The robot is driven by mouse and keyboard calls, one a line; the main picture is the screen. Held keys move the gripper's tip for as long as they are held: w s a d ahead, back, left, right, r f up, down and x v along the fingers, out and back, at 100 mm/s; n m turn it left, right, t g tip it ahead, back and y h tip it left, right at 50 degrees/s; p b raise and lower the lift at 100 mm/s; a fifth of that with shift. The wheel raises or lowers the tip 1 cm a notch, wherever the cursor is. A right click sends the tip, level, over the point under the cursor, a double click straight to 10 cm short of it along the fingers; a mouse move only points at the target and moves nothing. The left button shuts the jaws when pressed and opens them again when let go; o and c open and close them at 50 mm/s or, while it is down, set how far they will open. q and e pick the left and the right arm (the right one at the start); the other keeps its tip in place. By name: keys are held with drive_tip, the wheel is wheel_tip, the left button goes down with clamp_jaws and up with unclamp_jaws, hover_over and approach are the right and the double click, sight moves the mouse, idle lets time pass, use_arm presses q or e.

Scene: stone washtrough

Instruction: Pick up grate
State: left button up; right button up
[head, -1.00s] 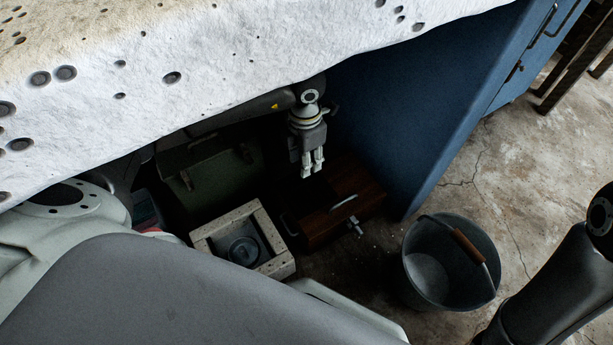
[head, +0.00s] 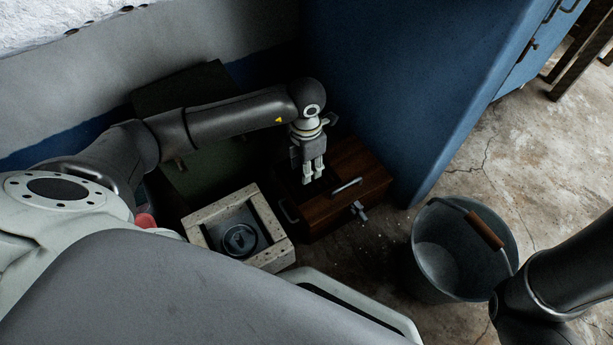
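A round dark disc (head: 240,239), which looks like the grate, lies inside a square pale stone box (head: 270,258) on the floor. Its slots are too small to make out. My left gripper (head: 313,180) points down, to the right of the stone box and over a dark brown wooden box (head: 345,198). Its two fingers stand close side by side with a narrow dark gap. Whether they hold anything is too dark to tell. My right gripper is out of view; only part of my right arm shows at the lower right.
A grey bucket (head: 440,265) with a wooden-gripped handle stands right of the wooden box. A dark green case (head: 195,165) lies behind my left arm. A blue cabinet side (head: 400,90) rises behind. White stone (head: 50,20) fills the upper left corner.

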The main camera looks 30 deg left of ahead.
use_arm(q)
clamp_jaws()
drive_tip(key=shift+w+r, duration=0.1)
drive_tip(key=shift+r, duration=0.1)
idle(0.4)
